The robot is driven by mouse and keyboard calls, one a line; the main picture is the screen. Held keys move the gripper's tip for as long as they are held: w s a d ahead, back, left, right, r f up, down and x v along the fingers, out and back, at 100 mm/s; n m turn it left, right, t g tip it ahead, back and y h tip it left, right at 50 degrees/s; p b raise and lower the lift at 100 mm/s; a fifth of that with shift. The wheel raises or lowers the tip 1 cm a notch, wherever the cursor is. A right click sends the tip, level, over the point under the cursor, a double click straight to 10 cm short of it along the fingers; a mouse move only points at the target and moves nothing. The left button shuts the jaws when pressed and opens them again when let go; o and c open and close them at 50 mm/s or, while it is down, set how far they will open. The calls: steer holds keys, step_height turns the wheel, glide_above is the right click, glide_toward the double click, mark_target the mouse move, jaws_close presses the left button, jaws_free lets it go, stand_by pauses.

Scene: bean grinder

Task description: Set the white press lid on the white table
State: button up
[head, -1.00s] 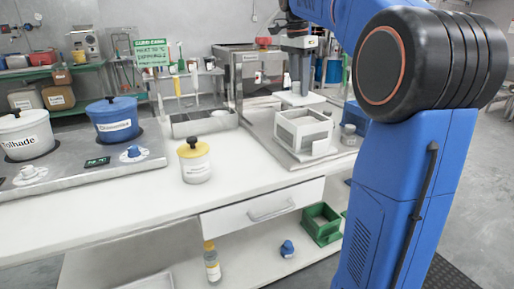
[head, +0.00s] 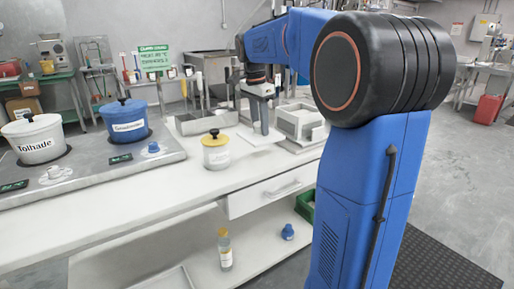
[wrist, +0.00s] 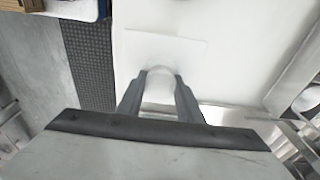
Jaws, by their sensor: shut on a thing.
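The white press lid (head: 262,138) is a flat square plate with a pale knob. My gripper (head: 264,130) points down and is shut on that knob. In the wrist view, the fingertips of my gripper (wrist: 161,78) close on the knob, with the lid (wrist: 178,46) spread out level beyond them. The lid is at or just above the white table (head: 120,222), left of the white press box (head: 296,118). I cannot tell whether it touches the surface. In the wrist view, the white table (wrist: 225,18) lies beneath the lid.
A white jar with a yellow and black lid (head: 215,152) stands just left of the press lid. A blue pot (head: 124,122) and a white pot (head: 34,140) sit on the stove at left. The front of the tabletop is clear.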

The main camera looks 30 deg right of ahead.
mark_target(258, 124)
steer(key=shift+f, duration=3.25)
steer(key=shift+f, duration=0.15)
steer(key=o, duration=1.2)
steer(key=shift+c, duration=0.2)
steer(key=r, duration=0.4)
steer(key=a+r, duration=0.1)
steer(key=r, duration=0.7)
steer(key=shift+a, duration=0.15)
steer(key=shift+s+a+r, duration=0.1)
